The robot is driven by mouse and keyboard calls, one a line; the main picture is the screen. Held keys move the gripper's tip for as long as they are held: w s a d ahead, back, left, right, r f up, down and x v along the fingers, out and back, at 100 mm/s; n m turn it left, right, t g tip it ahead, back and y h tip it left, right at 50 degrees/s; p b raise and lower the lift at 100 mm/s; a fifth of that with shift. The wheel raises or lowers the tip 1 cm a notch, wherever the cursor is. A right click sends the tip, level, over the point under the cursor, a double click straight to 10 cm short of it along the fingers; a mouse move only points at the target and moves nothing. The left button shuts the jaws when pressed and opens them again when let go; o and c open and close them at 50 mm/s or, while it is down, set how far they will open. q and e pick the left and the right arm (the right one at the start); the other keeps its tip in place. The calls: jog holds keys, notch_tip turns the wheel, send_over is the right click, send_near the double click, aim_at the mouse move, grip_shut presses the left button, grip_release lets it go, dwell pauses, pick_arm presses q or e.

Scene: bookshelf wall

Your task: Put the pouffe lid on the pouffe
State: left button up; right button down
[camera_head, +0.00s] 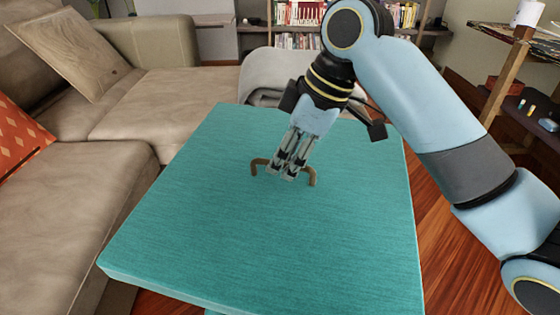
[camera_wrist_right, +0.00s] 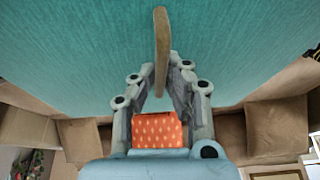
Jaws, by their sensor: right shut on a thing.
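The pouffe lid (camera_head: 230,220) is a large flat teal square with a brown arched handle (camera_head: 312,178) near its middle. My right gripper (camera_head: 282,172) comes down from above and is shut on the middle of the handle. In the wrist view the handle (camera_wrist_right: 161,40) runs between the two fingers (camera_wrist_right: 162,75). My left gripper is not in view.
A beige sofa (camera_head: 150,105) runs along the left and back, close to the lid's left edge, with a tan cushion (camera_head: 70,50) and an orange cushion (camera_head: 15,140). A grey rounded seat (camera_head: 265,70) stands behind the lid. Wooden floor (camera_head: 450,260) shows at the right.

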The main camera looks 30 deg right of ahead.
pick_arm(q)
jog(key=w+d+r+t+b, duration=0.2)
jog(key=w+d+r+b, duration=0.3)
jog(key=b, duration=1.2)
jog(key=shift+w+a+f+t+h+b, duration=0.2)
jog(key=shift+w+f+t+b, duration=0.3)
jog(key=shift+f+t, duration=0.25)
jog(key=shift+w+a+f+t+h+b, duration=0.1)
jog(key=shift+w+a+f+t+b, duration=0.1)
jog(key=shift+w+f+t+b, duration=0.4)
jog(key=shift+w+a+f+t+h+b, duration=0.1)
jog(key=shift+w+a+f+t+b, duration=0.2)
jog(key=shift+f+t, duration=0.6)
pick_arm(e)
jog(key=d+f+n+g, duration=0.1)
jog(key=d+f+n, duration=0.2)
jog(key=f, duration=2.3)
jog(key=shift+w+f+y, duration=0.2)
jog(key=shift+f+y, duration=0.1)
jog(key=shift+f, duration=0.1)
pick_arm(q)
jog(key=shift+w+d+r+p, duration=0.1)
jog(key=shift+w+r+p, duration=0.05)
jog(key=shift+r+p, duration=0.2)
pick_arm(e)
jog(key=shift+s, duration=0.25)
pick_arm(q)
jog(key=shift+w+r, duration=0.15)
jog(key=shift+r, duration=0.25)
